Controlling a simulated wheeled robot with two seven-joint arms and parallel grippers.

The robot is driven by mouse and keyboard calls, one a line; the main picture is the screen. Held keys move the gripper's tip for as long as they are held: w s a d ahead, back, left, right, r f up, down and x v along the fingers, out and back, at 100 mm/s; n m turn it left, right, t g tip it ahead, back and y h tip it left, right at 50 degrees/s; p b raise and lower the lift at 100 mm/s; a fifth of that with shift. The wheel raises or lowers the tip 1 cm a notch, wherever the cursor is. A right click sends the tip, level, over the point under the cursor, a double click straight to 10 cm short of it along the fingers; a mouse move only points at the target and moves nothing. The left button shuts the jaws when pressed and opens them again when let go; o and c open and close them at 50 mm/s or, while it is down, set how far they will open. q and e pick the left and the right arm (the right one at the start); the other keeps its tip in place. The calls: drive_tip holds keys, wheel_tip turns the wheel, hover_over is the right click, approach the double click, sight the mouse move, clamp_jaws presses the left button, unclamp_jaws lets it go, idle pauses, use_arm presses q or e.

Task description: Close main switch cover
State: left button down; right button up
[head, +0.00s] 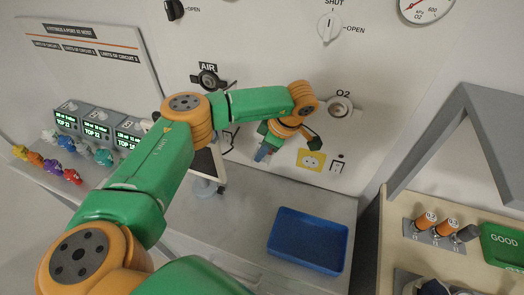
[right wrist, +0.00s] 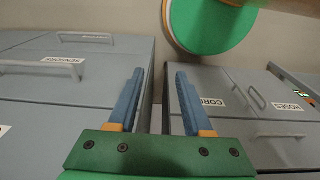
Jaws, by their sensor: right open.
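My right gripper (right wrist: 158,78) is open and empty in the right wrist view, before grey drawer fronts.
The O2 outlet (head: 341,108) is above. A blue tray (head: 307,241) stands on the counter below. Grey cabinets (right wrist: 70,90) fill the right wrist view. A grey frame (head: 462,130) rises at right.

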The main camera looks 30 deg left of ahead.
drive_tip(key=shift+f, duration=0.1)
use_arm(q)
drive_tip(key=shift+s+f+t+b, duration=0.1)
drive_tip(key=shift+f+t+b, duration=0.25)
drive_tip(key=shift+b, duration=0.2)
use_arm(e)
wheel_tip(320, 180, down, 36)
drive_tip(key=f+b, duration=0.1)
drive_tip(key=b, duration=3.5)
use_arm(q)
wheel_tip(320, 180, down, 8)
drive_tip(key=w+n+t+y+b, duration=0.1)
drive_tip(key=n+t+y+b, duration=0.2)
drive_tip(key=t, duration=1)
drive_tip(key=shift+w+a+n+y+b, duration=0.2)
drive_tip(key=shift+n+y+b, duration=0.3)
drive_tip(key=shift+y, duration=0.6)
use_arm(e)
drive_tip(key=w+d+f+t, duration=0.1)
drive_tip(key=w+d+f, duration=0.2)
drive_tip(key=shift+w+d+f+h, duration=0.25)
drive_tip(key=shift+d+f+h, duration=0.05)
drive_tip(key=shift+d+f, duration=0.05)
use_arm(q)
drive_tip(key=c, duration=1)
unclamp_jaws()
use_arm(e)
drive_tip(key=shift+a, duration=0.2)
